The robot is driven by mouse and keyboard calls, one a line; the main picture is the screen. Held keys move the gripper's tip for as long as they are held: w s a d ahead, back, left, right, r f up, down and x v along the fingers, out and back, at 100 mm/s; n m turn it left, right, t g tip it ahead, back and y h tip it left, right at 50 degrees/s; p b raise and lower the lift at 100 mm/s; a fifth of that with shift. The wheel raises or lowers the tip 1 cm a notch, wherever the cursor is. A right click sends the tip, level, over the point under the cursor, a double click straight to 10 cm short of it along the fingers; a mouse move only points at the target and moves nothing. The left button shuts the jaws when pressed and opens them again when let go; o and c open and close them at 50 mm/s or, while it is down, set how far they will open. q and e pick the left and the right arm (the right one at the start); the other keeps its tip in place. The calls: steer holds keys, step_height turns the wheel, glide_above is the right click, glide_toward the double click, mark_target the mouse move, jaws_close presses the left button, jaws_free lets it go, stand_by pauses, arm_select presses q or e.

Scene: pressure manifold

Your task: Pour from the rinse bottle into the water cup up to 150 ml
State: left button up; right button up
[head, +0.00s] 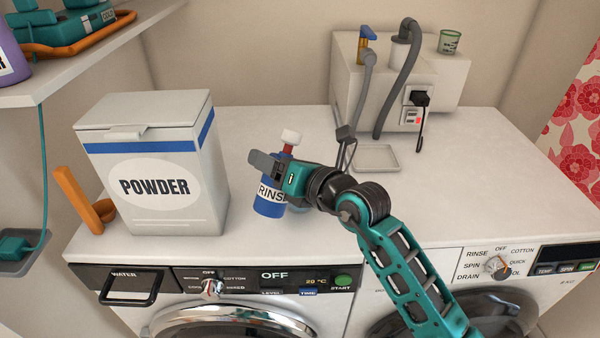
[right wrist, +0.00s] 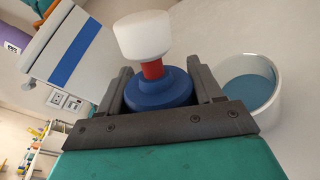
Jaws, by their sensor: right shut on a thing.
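The rinse bottle (head: 268,199) is blue with a red neck, a white cap and a "RINSE" label. In the head view the gripper mostly hides the cup. My left gripper is out of view.
A white powder box (head: 155,170) stands left of the bottle, with an orange holder (head: 85,205) beyond it. A grey machine (head: 350,75) with hoses, a small tray (head: 376,158) and a green cup (head: 450,42) are at the back. The right counter is clear.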

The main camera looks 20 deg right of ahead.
mark_target(265, 204)
steer(key=shift+s+a+f+n+t, duration=0.15)
steer(key=shift+s+a+n, duration=0.25)
steer(key=shift+a+n, duration=0.05)
steer(key=shift+s+a+f+n+t, duration=0.1)
steer(key=shift+s+a+n+t, duration=0.05)
steer(key=shift+s+a+n, duration=0.25)
steer(key=f+b, duration=0.1)
steer(key=a+f+n+b, duration=0.1)
steer(key=s+f+n+b, duration=0.1)
steer(key=shift+a+t, duration=0.2)
steer(key=shift+t, duration=0.2)
steer(key=shift+s+a+f+n+b, duration=0.15)
steer(key=shift+a+f+n+b, duration=0.05)
steer(key=shift+f+n+b, duration=0.15)
steer(key=shift+s+a+r+n, duration=0.2)
steer(key=shift+a+n, duration=0.05)
steer(key=shift+n, duration=0.05)
steer(key=shift+s+a+n+t, duration=0.2)
steer(key=shift+n+t, duration=0.1)
steer(key=shift+n, duration=0.1)
steer(key=shift+r, duration=0.1)
step_height(265, 204, up, 6)
steer(key=p, duration=0.6)
steer(key=shift+a+p, duration=0.1)
steer(key=shift+p, duration=0.2)
